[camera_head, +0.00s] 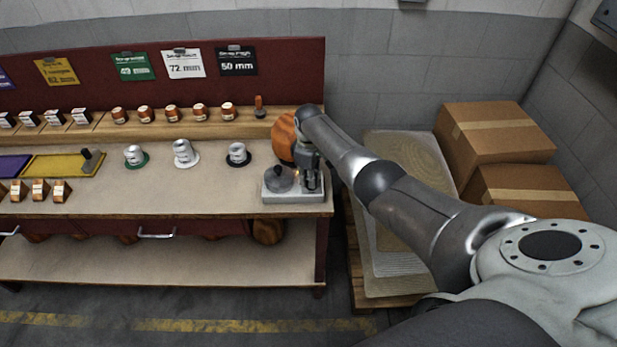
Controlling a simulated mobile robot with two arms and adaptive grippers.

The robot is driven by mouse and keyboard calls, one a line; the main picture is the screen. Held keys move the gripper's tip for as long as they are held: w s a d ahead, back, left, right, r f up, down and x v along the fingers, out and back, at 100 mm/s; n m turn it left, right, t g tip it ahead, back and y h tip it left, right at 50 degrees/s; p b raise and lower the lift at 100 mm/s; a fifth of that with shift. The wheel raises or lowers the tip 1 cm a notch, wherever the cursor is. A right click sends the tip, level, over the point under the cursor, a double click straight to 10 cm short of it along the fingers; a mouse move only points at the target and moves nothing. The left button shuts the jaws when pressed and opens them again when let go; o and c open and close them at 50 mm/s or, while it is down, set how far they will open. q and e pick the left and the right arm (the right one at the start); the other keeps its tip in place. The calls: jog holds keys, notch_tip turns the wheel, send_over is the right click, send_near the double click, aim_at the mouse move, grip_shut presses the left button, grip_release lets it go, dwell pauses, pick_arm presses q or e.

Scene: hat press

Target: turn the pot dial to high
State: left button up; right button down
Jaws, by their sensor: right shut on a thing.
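A small grey pot (279,179) with a dark top sits on a pale base unit (291,196) at the right end of the workbench. My right gripper (312,182) points down at the right side of this unit, just beside the pot. It is shut on a small part there, which I take to be the pot dial. The fingers hide the dial, so its setting cannot be read. A small orange glow shows between the pot and the gripper. My left gripper is not in view.
An orange rounded object (284,137) stands behind the pot, partly hidden by my arm. Cardboard boxes (495,130) are stacked on the right. The bench between pot and hats is clear.

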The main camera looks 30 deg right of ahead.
jog(key=m, duration=0.6)
jog(key=shift+w+d+r+m+p, duration=0.15)
jog(key=shift+d+m+p, duration=0.15)
jog(key=shift+p, duration=0.05)
jog(key=m, duration=0.6)
jog(key=shift+d+p, duration=0.25)
jog(key=shift+p, duration=0.15)
jog(key=shift+m, duration=0.4)
jog(key=c, duration=1.5)
grip_release()
notch_tip(320, 180, up, 12)
jog(key=shift+f, duration=0.1)
